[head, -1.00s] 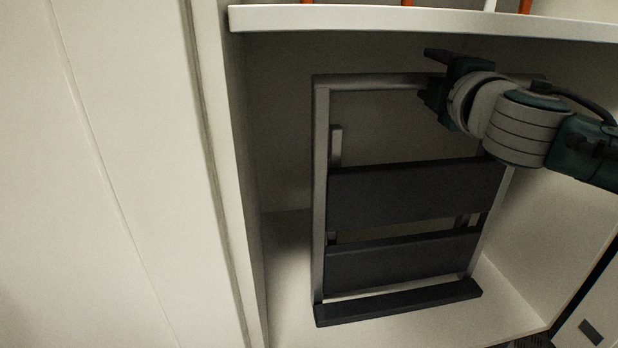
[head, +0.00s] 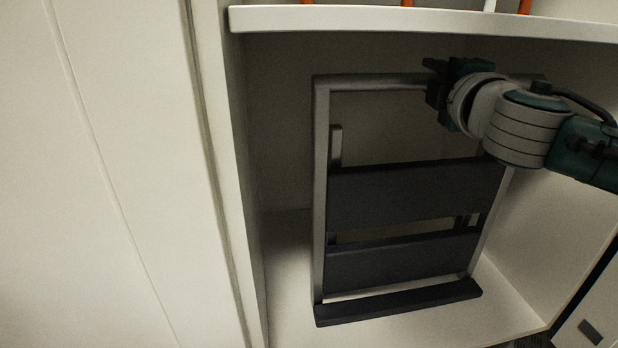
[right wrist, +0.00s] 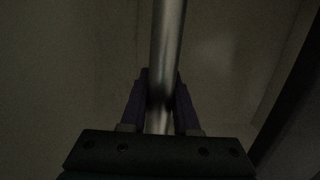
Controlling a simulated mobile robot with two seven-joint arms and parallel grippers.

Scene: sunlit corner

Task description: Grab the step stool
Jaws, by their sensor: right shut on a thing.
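The step stool (head: 415,195) stands folded and upright in the lower compartment of a white cabinet. It has a grey metal frame and dark steps. My right gripper (head: 432,80) is at the top bar of the frame, right of its middle. In the right wrist view, the metal bar (right wrist: 167,45) runs between the two fingers of the right gripper (right wrist: 160,95), which are shut on it. The fingertips are partly hidden in the head view. My left gripper is not in view.
A white shelf (head: 420,20) lies just above the stool and my right gripper, with orange and white things on it. The cabinet's left side wall (head: 240,170) is close to the stool. Some cabinet floor (head: 290,260) is bare around the stool.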

